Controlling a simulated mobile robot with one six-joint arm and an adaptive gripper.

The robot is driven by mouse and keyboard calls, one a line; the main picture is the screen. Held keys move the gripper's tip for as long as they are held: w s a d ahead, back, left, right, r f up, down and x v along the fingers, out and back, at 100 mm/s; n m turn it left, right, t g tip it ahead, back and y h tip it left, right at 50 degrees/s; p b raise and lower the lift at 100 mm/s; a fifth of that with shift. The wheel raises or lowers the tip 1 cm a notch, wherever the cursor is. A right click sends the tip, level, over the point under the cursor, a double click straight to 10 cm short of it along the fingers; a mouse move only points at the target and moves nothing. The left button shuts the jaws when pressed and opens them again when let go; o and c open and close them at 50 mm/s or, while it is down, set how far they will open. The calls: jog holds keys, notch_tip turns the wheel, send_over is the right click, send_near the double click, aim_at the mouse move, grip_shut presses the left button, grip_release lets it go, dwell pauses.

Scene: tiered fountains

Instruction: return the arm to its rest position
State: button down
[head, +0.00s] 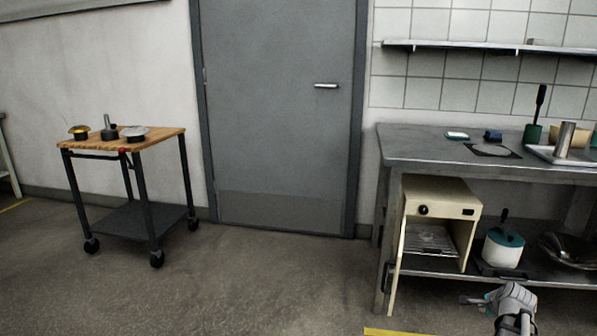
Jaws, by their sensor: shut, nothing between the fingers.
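My gripper (467,300) shows at the bottom right of the head view, at the end of my grey arm. It points left, is shut and holds nothing. It appears in front of the metal table (402,152) and below its lower shelf in the picture. The rest of my arm is cut off by the bottom edge.
A cream oven (448,192) with its door open and a teal-lidded pot (502,246) stand on the table's lower shelf. A grey door (282,130) is shut. A wheeled cart (165,133) stands at left. The middle floor is clear.

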jog(key=s+a+r+n+g+y+p, duration=0.1)
jog(key=a+n+g+p, duration=0.3)
jog(key=a, duration=0.8)
jog(key=s+a+r+n+y+p, duration=0.1)
jog(key=a+r+n+p, duration=0.1)
jog(key=a+n, duration=0.65)
jog(key=s+a+r+n+g+p, duration=0.2)
jog(key=s+a+n, duration=0.25)
jog(key=a, duration=0.45)
jog(key=s+a+r+n+g+p, duration=0.25)
jog(key=s+a, duration=0.25)
jog(key=a, duration=0.5)
notch_tip(320, 180, up, 37)
jog(key=p, duration=3.8)
jog(key=shift+n+t, duration=0.35)
jog(key=shift+w, duration=0.1)
